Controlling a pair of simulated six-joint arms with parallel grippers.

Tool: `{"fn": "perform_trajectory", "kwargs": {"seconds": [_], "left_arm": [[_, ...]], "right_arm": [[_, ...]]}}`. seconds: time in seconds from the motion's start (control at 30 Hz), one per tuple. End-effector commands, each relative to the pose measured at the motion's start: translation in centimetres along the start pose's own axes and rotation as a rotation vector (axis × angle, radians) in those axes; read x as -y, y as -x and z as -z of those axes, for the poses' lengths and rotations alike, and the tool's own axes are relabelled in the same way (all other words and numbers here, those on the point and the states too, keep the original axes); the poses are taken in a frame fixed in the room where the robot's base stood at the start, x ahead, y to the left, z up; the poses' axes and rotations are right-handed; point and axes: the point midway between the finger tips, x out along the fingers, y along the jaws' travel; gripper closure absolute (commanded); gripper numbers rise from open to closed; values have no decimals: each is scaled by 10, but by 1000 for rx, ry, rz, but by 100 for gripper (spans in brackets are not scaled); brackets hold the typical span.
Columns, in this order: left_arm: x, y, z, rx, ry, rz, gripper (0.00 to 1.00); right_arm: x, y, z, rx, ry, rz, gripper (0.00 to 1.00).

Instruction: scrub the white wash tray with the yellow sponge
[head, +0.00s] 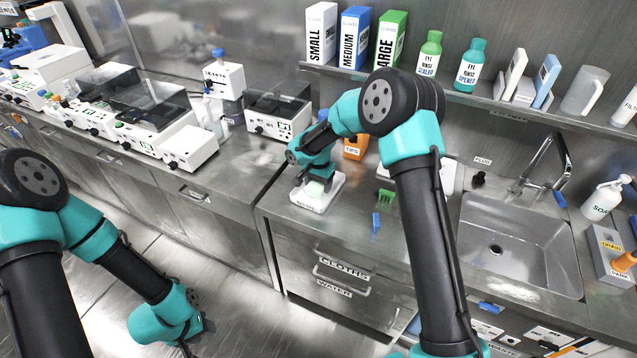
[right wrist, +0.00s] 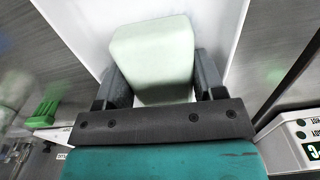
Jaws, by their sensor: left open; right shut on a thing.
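The white wash tray (head: 332,192) lies on the steel counter at the middle of the head view, with a label on its front edge. My right gripper (head: 318,184) is over it, pointing down, shut on a pale, greenish-white block. In the right wrist view this block (right wrist: 153,58), the only sponge-like thing I see, sits between both fingers with the white tray (right wrist: 85,22) behind it. It looks pale rather than clearly yellow. It is at or just above the tray surface; I cannot tell if it touches. My left gripper (head: 198,326) hangs low over the floor, open, away from the counter.
A sink (head: 520,240) with a tap is to the right. A green brush-like thing (head: 386,199) and a small blue thing (head: 376,222) lie right of the tray. An orange tips box (head: 355,147) stands behind. White instruments (head: 190,147) line the left bench.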

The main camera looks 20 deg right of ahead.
Motion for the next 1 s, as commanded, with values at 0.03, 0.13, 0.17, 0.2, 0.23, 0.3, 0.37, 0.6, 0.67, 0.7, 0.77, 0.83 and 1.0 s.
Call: {"fn": "perform_trajectory", "kwargs": {"seconds": [0.03, 0.13, 0.17, 0.2, 0.23, 0.3, 0.37, 0.6, 0.67, 0.7, 0.77, 0.83, 1.0], "left_arm": [[0, 0, 0, 0, 0, 0, 57], [0, 0, 0, 0, 0, 0, 57], [0, 0, 0, 0, 0, 0, 57], [0, 0, 0, 0, 0, 0, 57], [0, 0, 0, 0, 0, 0, 57], [0, 0, 0, 0, 0, 0, 57], [0, 0, 0, 0, 0, 0, 57], [0, 0, 0, 0, 0, 0, 57], [0, 0, 0, 0, 0, 0, 57], [0, 0, 0, 0, 0, 0, 57], [0, 0, 0, 0, 0, 0, 57], [0, 0, 0, 0, 0, 0, 57], [0, 0, 0, 0, 0, 0, 57]], "right_arm": [[0, -1, 0, 0, 0, 0, 56], [0, -2, 0, 0, 0, 0, 56], [0, -2, 0, 0, 0, 0, 56], [0, -3, 0, 0, 0, 0, 56], [0, -3, 0, 0, 0, 0, 56], [0, -4, 0, 0, 0, -1, 56], [0, -5, 0, 0, 0, -1, 56], [0, -5, 3, 0, 0, 0, 56], [0, -5, 5, 0, 0, 0, 56], [0, -5, 8, -1, 0, 1, 56], [0, -5, 11, 0, -1, 0, 56], [0, -6, 14, 0, -1, -1, 56], [0, -6, 18, 0, 1, -1, 56]]}}
